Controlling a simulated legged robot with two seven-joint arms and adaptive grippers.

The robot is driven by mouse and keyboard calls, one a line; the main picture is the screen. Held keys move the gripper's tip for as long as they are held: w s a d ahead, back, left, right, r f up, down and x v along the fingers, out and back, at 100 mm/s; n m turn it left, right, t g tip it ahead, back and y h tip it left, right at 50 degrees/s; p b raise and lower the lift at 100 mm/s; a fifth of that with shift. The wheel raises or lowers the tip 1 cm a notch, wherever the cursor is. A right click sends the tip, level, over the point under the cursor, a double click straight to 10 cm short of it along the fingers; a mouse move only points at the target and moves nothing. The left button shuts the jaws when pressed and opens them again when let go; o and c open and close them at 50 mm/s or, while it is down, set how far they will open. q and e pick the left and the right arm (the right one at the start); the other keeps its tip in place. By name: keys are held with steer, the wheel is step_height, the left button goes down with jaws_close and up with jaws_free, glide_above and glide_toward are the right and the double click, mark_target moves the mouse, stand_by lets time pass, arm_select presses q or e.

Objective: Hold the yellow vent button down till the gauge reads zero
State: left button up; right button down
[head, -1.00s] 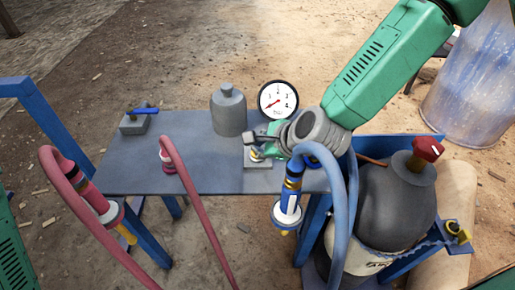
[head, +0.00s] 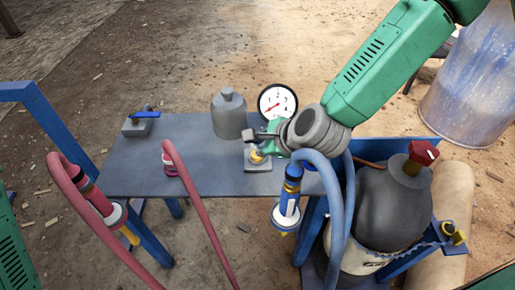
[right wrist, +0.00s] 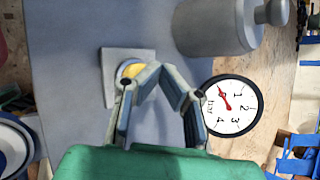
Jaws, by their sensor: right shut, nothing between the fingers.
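The yellow vent button (head: 257,157) sits on a small grey plate (head: 262,166) on the table. In the right wrist view the button (right wrist: 131,70) is partly covered by my fingertips. My right gripper (head: 252,136) is shut and empty; its tips (right wrist: 162,70) are over the button's edge, and in the head view they appear above it. Whether they touch it is unclear. The round white gauge (head: 277,102) stands behind; in the right wrist view the gauge (right wrist: 229,105) has its red needle at the low end, before 1, about zero. My left gripper is not in view.
A grey bottle-shaped weight (head: 229,114) stands left of the gauge. A blue-handled valve (head: 139,124) is at the table's left end. Pink (head: 207,225) and blue (head: 341,222) hoses loop at the front. A grey tank with a red knob (head: 423,153) stands right.

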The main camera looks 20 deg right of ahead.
step_height(320, 180, up, 5)
steer(key=p, duration=0.4)
steer(key=shift+p, duration=0.35)
steer(key=shift+f, duration=0.1)
stand_by(0.4)
